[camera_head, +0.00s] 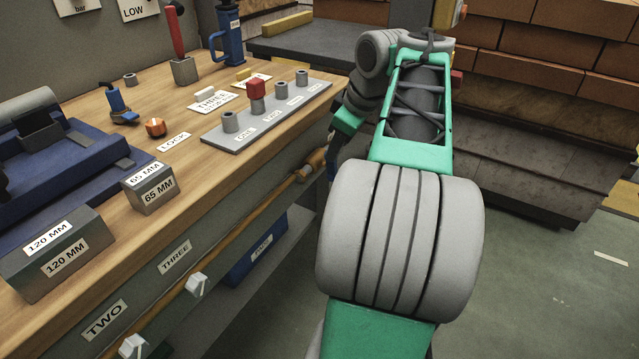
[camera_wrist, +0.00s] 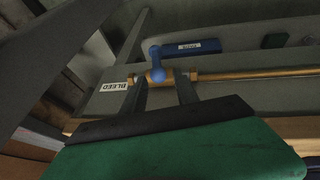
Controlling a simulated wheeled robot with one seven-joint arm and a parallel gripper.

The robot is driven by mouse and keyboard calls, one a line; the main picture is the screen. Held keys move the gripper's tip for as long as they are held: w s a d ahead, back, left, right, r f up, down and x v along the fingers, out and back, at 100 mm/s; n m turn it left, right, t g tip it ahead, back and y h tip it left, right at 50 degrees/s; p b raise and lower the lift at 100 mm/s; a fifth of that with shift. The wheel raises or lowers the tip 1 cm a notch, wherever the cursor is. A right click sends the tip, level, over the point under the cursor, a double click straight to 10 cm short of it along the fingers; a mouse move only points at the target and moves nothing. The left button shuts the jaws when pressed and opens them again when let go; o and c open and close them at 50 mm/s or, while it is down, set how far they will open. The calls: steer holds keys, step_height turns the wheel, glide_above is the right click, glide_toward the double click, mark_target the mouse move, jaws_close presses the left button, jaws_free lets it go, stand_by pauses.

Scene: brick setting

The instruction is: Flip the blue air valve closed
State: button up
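The blue air valve (camera_wrist: 155,56) sits on the brass pipe (camera_wrist: 240,74) in the wrist view. Its rounded hub is on the pipe and its short lever stands across the pipe, pointing up in the picture. In the head view a small bit of blue (camera_head: 331,169) shows beside the pipe, mostly hidden by my arm. My gripper (camera_wrist: 160,78) is open, with one finger on each side of the hub. I see nothing held between the fingers, and cannot tell whether they touch the valve.
An upside-down BLEED label (camera_wrist: 113,87) is left of the valve. A labelled blue bin (camera_head: 262,247) is under the bench. The floor (camera_head: 560,270) at right is clear.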

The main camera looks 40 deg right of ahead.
mark_target(332, 166)
steer(key=b+x, duration=0.1)
steer(key=x, duration=0.1)
steer(key=b+x, duration=0.1)
steer(key=x, duration=0.2)
steer(key=b+x, duration=0.2)
steer(key=shift+d+f, duration=0.35)
steer(key=shift+c, duration=0.3)
jaws_close()
